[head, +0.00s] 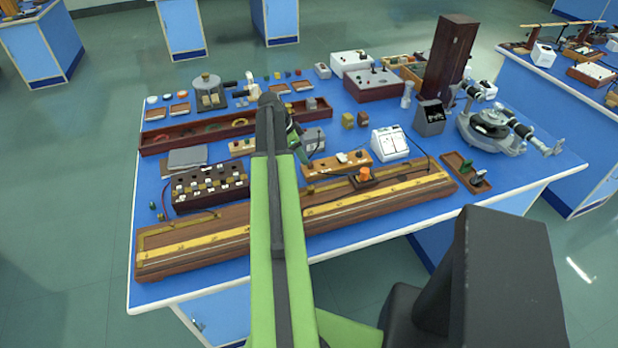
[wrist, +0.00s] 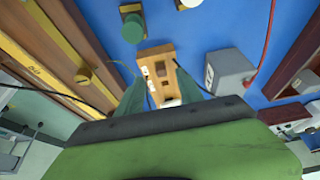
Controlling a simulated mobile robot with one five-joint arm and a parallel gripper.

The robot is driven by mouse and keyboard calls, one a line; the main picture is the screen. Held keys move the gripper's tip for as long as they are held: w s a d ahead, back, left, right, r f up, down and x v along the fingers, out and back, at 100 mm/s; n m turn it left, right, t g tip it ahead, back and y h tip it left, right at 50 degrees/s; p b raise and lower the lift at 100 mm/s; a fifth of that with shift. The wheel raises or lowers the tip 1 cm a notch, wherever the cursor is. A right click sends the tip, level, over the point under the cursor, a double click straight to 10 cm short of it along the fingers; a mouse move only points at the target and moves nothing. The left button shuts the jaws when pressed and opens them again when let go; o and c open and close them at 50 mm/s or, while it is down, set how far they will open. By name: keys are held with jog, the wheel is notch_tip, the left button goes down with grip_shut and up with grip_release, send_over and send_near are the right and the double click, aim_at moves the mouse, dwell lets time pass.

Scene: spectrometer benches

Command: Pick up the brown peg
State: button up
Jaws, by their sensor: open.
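I cannot make out the brown peg for certain. A row of small coloured pieces stands at the back of the bench in the head view, and the one at its right end (head: 298,73) looks brownish, but it is too small to tell. My gripper (head: 302,150) hangs over the middle of the bench, partly hidden by my arm. In the wrist view my gripper (wrist: 158,88) shows two green fingers apart, with nothing held between them. A light wooden block (wrist: 155,68) with dark and white parts lies beyond the fingers.
A long wooden wire board (head: 400,192) lies along the front of the blue bench (head: 200,285). A dark plug box (head: 210,187) stands at left, a tall brown case (head: 450,57) and a spectrometer (head: 490,130) at right. A grey box (wrist: 230,72) stands right of my fingers.

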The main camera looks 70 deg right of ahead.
aim_at(308, 168)
jog(key=shift+s+d+f, duration=0.1)
jog(key=shift+f, duration=0.15)
jog(key=b+x, duration=0.4)
jog(key=x, duration=0.1)
jog(key=shift+s+d+b, duration=0.15)
jog(key=shift+d+b, duration=0.05)
jog(key=shift+b, duration=0.1)
jog(key=shift+r, duration=0.1)
grip_shut()
